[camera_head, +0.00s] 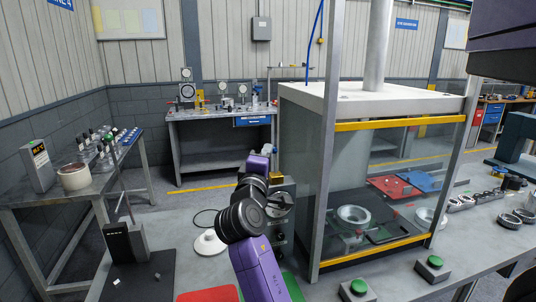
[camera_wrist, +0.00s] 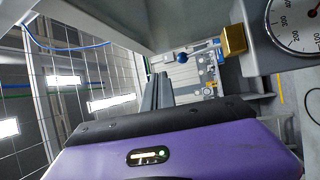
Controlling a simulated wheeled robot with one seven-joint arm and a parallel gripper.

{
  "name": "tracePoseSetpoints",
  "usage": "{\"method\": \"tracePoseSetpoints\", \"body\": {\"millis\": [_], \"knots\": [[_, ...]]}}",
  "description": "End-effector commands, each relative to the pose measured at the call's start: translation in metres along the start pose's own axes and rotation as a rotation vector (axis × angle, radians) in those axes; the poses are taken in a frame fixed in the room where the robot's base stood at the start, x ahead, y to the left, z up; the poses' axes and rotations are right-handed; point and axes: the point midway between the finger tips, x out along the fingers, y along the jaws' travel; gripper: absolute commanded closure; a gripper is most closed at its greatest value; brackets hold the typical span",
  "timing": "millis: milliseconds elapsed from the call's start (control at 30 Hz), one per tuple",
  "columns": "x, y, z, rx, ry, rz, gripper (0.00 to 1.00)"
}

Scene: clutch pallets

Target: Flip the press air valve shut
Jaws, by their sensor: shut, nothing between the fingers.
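A brass block (camera_wrist: 233,40), which looks like the air valve's body, is in the upper right of the wrist view beside a round white pressure gauge (camera_wrist: 295,22). A thin rod with a blue round end (camera_wrist: 181,57) shows left of the block. It may be the valve lever, but I cannot tell for sure. My gripper (camera_wrist: 160,77) is shut and empty. Its dark fingers appear left of and below the blue end, with no visible contact.
The press enclosure's grey post (camera_head: 325,150) stands close right of my arm. A control box (camera_head: 284,240) is behind the arm. Green buttons (camera_head: 358,287) are on the front bench. A side bench (camera_head: 75,190) is at left and a gauge bench (camera_head: 215,115) at the back.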

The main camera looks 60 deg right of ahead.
Motion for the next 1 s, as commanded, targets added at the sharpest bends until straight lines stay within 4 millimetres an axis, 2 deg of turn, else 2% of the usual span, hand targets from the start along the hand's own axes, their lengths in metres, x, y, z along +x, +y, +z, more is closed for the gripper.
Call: {"method": "tracePoseSetpoints", "body": {"millis": [300,500,1000], "knots": [[-0.045,0.021,-0.004,0.003,0.003,0.001,1.00],[-0.066,0.033,-0.004,0.000,0.001,0.000,1.00],[-0.072,0.037,-0.004,0.000,-0.001,0.000,1.00]]}}
